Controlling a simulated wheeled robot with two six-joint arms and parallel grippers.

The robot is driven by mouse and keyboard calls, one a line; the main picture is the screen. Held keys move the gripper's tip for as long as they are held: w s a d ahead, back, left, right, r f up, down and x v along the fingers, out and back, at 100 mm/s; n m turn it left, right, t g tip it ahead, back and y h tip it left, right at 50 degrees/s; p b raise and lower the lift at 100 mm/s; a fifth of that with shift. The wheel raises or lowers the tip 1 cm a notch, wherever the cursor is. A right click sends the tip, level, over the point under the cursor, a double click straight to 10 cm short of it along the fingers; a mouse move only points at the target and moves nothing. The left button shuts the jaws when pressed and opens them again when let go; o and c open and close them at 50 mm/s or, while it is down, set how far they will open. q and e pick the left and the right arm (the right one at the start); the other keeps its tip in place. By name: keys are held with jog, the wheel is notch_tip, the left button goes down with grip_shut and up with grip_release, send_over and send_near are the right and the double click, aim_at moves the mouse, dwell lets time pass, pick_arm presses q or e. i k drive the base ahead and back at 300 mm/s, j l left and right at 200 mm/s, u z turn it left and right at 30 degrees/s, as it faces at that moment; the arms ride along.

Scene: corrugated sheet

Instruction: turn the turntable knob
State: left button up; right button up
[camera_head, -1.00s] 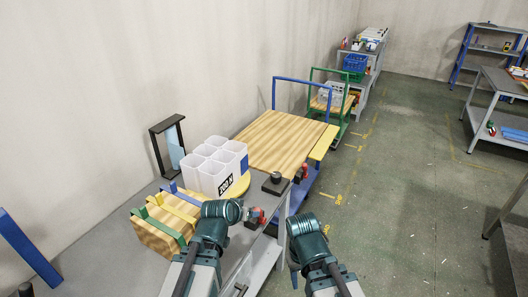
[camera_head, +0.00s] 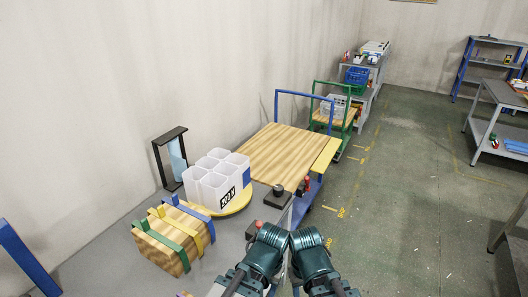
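The turntable is a round yellow disc (camera_head: 237,204) on the grey bench, with a white multi-cell container (camera_head: 212,184) marked "200 N" standing on it. A small black knob (camera_head: 278,190) sits on a dark square base to the right of the disc. My two teal wrists are side by side at the bottom centre, nearer to me than the knob and apart from it in the picture. The fingers of both grippers are not visible, so their opening and contact are hidden.
A wooden block with green, yellow and blue straps (camera_head: 172,246) lies left of the turntable. A black frame with a blue cylinder (camera_head: 171,160) stands behind. A wood-topped cart (camera_head: 270,150) adjoins the bench. Small red items lie near the bench's right edge.

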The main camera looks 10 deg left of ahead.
aim_at(278, 190)
jog(key=i+l, duration=0.1)
jog(key=l, duration=0.4)
jog(key=i+l, duration=0.1)
jog(key=l, duration=0.4)
jog(key=i+l, duration=0.1)
jog(key=l, duration=0.4)
jog(key=i+l+u, duration=0.1)
jog(key=l+u, duration=0.35)
jog(key=u, duration=0.8)
